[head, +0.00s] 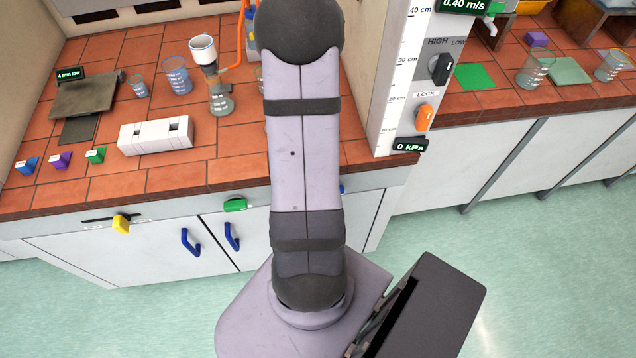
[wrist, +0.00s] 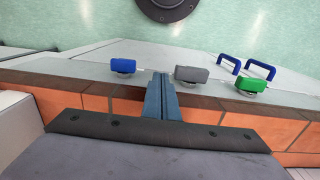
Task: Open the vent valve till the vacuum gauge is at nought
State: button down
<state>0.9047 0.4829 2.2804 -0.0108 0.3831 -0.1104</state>
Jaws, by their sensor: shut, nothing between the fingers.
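In the wrist view three knobs stand in a row on the bench front: blue (wrist: 124,65), grey (wrist: 191,74) and green (wrist: 251,83). No label shows which is the vent valve. The green knob also shows in the head view (head: 235,204), with a bit of the blue knob (head: 342,188) beside my arm; the grey one is hidden there. A small display reads 0 kPa (head: 410,145). My gripper (wrist: 162,80) is shut and empty, its fingertips between the blue and grey knobs, apparently apart from both. The head view hides it behind my arm.
A funnel on a filter flask (head: 220,98) with an orange hose, beakers (head: 177,76) and a white block (head: 155,136) stand on the tiled bench. A yellow slider handle (head: 121,223) and blue door handles (head: 190,242) are on the front. An orange LOCK knob (head: 424,117) is on the post.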

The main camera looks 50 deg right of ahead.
notch_tip(320, 180, up, 6)
jog(key=w+a, duration=0.2)
jog(key=s+d+r+b, duration=0.3)
jog(key=s+d+r, duration=0.1)
jog(key=s+d, duration=0.2)
jog(key=shift+s+f+p, duration=0.1)
jog(key=shift+f+p, duration=0.8)
jog(key=shift+f, duration=6.15)
jog(key=shift+w+a+f, duration=0.3)
jog(key=shift+w+a, duration=0.05)
jog(key=shift+w+a+f+b, duration=0.55)
jog(key=shift+f+b, duration=0.2)
jog(key=shift+f, duration=0.2)
